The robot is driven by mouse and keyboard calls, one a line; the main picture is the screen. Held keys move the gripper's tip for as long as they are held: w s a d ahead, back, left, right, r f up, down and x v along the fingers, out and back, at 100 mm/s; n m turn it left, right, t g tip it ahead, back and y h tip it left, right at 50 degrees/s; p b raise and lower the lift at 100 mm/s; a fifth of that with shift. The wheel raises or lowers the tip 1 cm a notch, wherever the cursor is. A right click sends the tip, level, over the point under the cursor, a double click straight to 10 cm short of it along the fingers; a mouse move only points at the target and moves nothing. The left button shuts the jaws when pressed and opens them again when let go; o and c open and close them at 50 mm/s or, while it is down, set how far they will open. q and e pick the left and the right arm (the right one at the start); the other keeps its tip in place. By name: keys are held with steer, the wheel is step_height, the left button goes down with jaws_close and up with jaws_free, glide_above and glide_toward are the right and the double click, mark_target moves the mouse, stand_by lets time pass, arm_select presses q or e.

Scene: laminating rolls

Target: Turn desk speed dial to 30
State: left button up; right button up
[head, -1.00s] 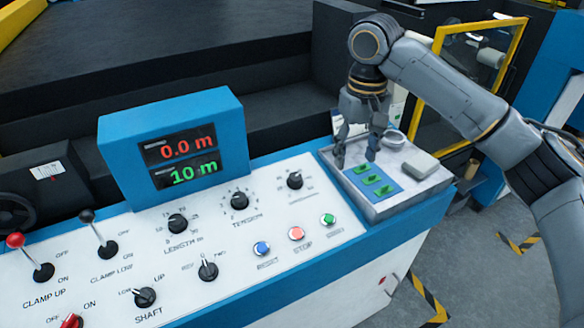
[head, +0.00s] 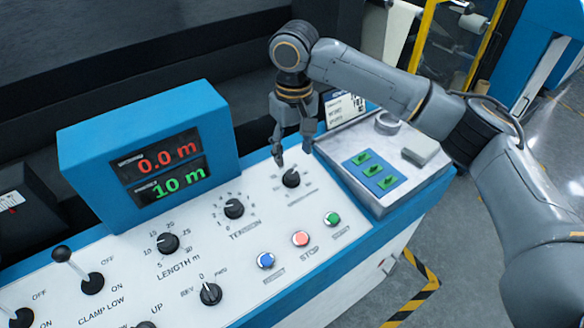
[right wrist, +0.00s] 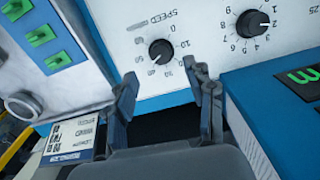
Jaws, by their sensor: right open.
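The speed dial (head: 291,178) is a black round knob on the white sloping panel, right of the tension dial. In the right wrist view the speed dial (right wrist: 161,53) shows with its scale and the word SPEED upside down; its exact setting is hard to read. My right gripper (head: 293,157) is open, fingers pointing down, just behind and above the speed dial. In the right wrist view my right gripper (right wrist: 166,78) has its two fingers apart, with the dial between and beyond their tips, not gripped. My left gripper is not in view.
The tension dial (head: 234,209) and length dial (head: 168,243) lie to the left. Blue (head: 265,260), red (head: 300,239) and green (head: 332,218) buttons sit in front. A blue plate with green switches (head: 372,171) is at the right. The display box (head: 150,150) stands behind left.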

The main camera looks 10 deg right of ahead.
mark_target(292, 174)
step_height(292, 174, down, 6)
steer(key=shift+w+a+f+p, duration=0.1)
steer(key=shift+w+f+p, duration=0.05)
steer(key=shift+p, duration=0.2)
steer(key=shift+f, duration=0.35)
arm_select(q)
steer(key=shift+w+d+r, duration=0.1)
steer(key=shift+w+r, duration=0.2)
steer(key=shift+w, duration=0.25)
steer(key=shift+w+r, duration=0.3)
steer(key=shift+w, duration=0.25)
arm_select(e)
steer(key=shift+f, duration=0.35)
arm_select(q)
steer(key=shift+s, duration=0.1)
